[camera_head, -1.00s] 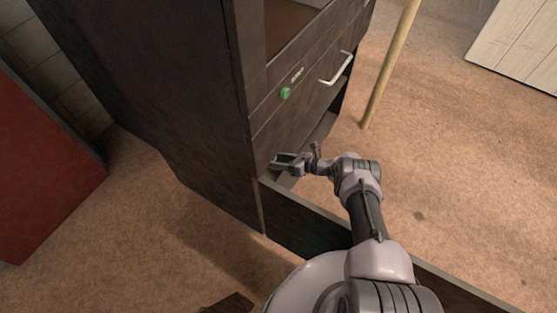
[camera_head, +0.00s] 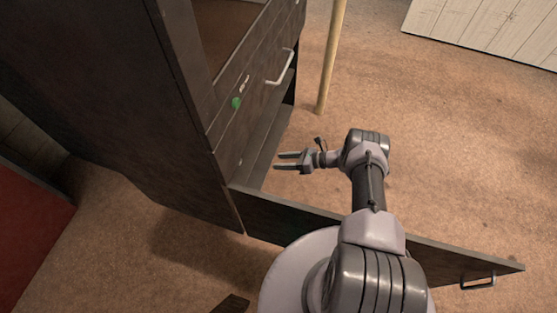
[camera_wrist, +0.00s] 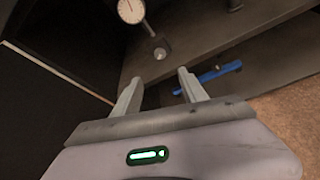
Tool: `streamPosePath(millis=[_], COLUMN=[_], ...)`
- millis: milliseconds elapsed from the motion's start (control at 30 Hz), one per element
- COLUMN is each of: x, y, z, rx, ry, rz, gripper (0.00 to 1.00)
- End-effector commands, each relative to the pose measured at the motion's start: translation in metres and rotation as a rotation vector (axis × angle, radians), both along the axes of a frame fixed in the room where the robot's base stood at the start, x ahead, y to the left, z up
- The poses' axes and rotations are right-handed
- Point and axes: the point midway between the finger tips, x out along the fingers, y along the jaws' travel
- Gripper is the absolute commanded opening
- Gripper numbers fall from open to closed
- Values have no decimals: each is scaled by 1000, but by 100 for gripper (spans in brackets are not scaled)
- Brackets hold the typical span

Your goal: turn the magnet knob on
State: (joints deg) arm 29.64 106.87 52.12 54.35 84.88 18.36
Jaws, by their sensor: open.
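A small round grey knob (camera_wrist: 160,53) shows in the wrist view, just beyond my fingertips, near a white-faced dial gauge (camera_wrist: 131,11). A green round knob (camera_head: 236,103) sits on the dark cabinet's front in the head view, beside a small pale label. I cannot tell from the frames which one is the magnet knob. My gripper (camera_head: 278,161) is open and empty, in front of the cabinet's open lower part. It shows in the wrist view (camera_wrist: 158,80) with its fingers apart and touching nothing. Any markings on the grey knob are too small to read.
The dark cabinet (camera_head: 110,100) stands at left, with its open door (camera_head: 300,218) low across my front. A white handle (camera_head: 281,68) juts from a drawer. A wooden pole (camera_head: 331,55) stands behind. A blue bar (camera_wrist: 220,72) lies right of my fingers. Floor at right is clear.

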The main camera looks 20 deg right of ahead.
Motion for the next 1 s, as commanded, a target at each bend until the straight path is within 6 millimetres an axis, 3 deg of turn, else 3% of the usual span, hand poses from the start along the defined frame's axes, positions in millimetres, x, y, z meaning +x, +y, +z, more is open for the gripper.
streamPosePath(millis=[133, 300, 500, 667, 1000], x=[4, 24, 8, 13, 49], y=[3, 33, 51, 64, 118], z=[4, 46, 69, 50, -19], rx=[-18, -265, -495, -512, -511], ry=[-8, -69, -62, -60, -61], rz=[1, 14, 61, 67, 68], gripper=[50, 50, 50, 50, 50])
